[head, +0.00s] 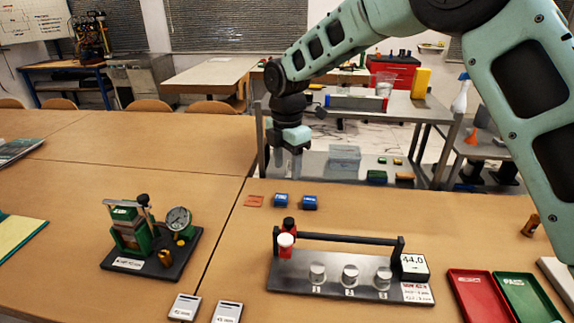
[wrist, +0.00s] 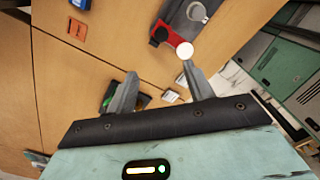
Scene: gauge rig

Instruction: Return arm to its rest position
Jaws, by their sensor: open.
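My gripper (head: 289,160) hangs from my pale green arm near the far edge of the wooden table. It is above the table and apart from everything on it. In the wrist view my gripper (wrist: 160,88) shows two grey fingers spread apart with nothing between them. The gauge rig (head: 350,275) stands on the table in front, a grey plate with a black bar, several small cylinders and a display reading 44.0. Part of the rig shows in the wrist view (wrist: 190,15).
A dial gauge stand (head: 150,240) is at the left. Blue blocks (head: 309,202) and an orange tag (head: 254,201) lie behind the rig. A red tray (head: 480,297) and a green tray (head: 530,297) are at the right. A metal cart (head: 385,105) stands beyond the table.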

